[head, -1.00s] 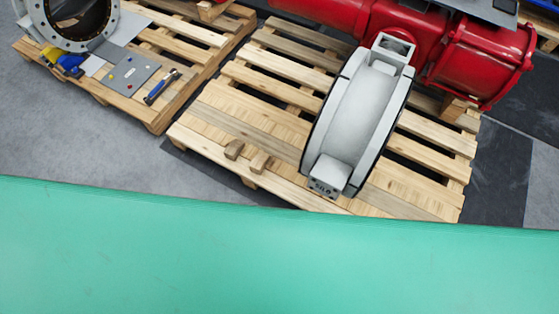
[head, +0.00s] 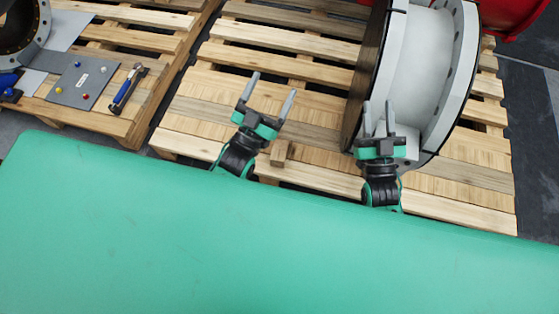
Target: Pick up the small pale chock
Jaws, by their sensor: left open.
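A small brown wooden chock (head: 279,153) sits on the pallet's front part in the head view, just right of my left gripper's wrist. A second small block seen earlier is hidden now, probably behind my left gripper. I cannot tell which of the two is the pale one. My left gripper (head: 272,86) is open and empty, its fingers pointing away over the pallet slats. My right gripper (head: 378,104) shows a gap between its fingers, with nothing seen in it. It is in front of the lower left part of the large grey-white ring.
The large ring (head: 425,60) stands on the wooden pallet (head: 460,192), right of centre. A red body (head: 510,14) is at the top right. A second pallet at the left bears a grey plate (head: 82,82), a hammer (head: 127,88) and a flange (head: 20,30).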

